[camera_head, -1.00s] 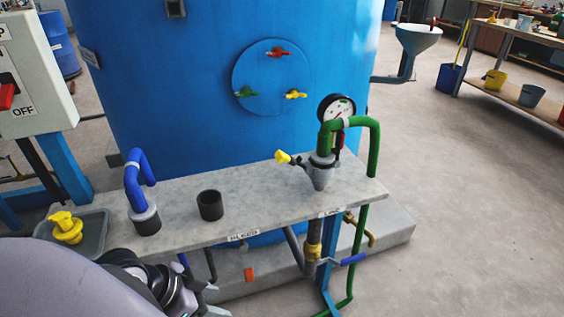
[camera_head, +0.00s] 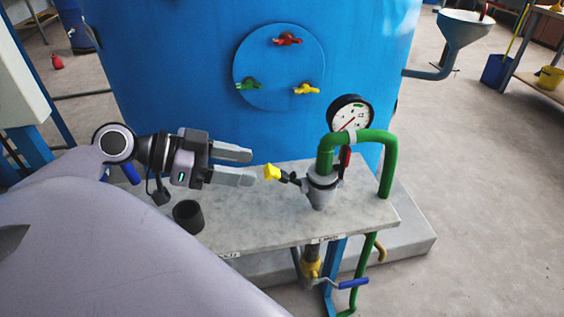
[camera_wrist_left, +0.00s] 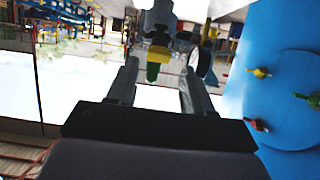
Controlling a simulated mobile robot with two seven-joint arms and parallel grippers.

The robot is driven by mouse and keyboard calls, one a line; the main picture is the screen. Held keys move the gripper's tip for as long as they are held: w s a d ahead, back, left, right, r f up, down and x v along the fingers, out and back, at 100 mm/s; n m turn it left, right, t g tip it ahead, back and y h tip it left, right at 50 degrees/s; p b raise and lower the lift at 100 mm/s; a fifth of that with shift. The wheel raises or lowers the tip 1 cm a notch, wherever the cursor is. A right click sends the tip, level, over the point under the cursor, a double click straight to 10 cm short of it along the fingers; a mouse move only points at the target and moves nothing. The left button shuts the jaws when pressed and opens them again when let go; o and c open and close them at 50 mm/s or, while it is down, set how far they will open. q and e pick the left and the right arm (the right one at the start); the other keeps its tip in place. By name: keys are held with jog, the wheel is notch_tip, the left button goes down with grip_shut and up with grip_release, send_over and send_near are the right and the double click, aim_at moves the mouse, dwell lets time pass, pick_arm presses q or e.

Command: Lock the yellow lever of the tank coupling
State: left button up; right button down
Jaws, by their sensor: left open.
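The tank coupling (camera_head: 321,186) is a grey fitting standing on the bench, with a green hose (camera_head: 350,138) on top. Its yellow lever (camera_head: 271,172) sticks out to the left from the coupling, slightly raised. My left gripper (camera_head: 252,167) is open and points right, with its fingertips just short of the lever's yellow end. In the left wrist view the yellow lever end (camera_wrist_left: 158,54) shows between the open fingers, near the tips. It does not look gripped. My right gripper is not in view.
The blue tank (camera_head: 200,60) stands behind the bench, with red, green and yellow handles on a round cover. A pressure gauge (camera_head: 350,115) is behind the coupling. A black cup (camera_head: 188,216) is on the bench (camera_head: 250,225) below my left gripper.

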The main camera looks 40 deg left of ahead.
aim_at(272, 169)
pick_arm(q)
jog(key=shift+b+x, duration=0.4)
jog(key=shift+x, duration=2.85)
jog(key=shift+d, duration=0.15)
jog(key=shift+s, duration=0.1)
grip_shut()
